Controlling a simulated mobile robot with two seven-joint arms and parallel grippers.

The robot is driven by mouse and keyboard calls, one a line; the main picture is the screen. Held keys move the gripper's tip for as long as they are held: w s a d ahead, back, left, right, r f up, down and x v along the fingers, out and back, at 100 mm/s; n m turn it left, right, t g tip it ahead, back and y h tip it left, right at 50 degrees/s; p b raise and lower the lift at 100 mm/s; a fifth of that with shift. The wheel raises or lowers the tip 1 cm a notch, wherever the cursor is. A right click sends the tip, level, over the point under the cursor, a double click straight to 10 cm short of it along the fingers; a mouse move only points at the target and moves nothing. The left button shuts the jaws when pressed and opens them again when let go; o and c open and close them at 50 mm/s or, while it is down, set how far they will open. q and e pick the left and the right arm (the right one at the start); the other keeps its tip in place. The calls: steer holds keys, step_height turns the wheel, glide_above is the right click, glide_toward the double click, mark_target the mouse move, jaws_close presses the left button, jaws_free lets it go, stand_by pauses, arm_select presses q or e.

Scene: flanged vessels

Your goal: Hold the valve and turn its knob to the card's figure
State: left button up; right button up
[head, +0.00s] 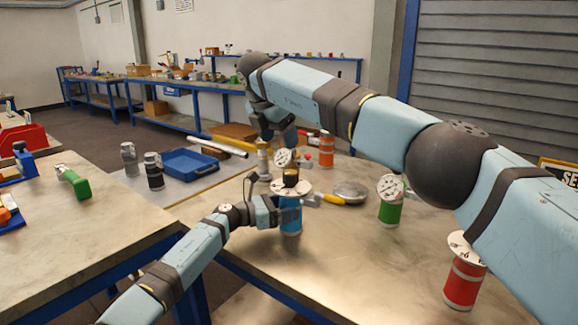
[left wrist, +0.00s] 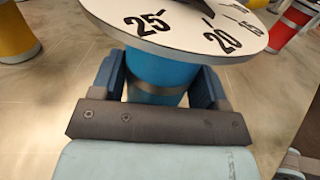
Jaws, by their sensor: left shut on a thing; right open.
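The blue valve (head: 291,221) stands upright on the bench, with a white dial plate and a dark knob (head: 291,177) on top. My left gripper (head: 283,212) is shut on its blue body below the dial. In the left wrist view, the fingers of my left gripper (left wrist: 158,85) are on both sides of the blue valve (left wrist: 160,72), and its dial (left wrist: 190,30) shows 25 and 20. My right gripper (head: 274,130) is open, above and behind the valve, apart from the knob. The yellow card (head: 558,172) at the right edge is cut off; its figure is hidden.
Nearby stand a green valve (head: 389,212), a red valve (head: 464,284) and an orange valve (head: 327,150). A round metal thing (head: 351,191) and a yellow-handled tool (head: 328,199) lie right of the blue valve. The bench front is clear.

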stand_by(0.6)
arm_select(q)
steer(key=o, duration=1.5)
steer(key=shift+a, duration=0.1)
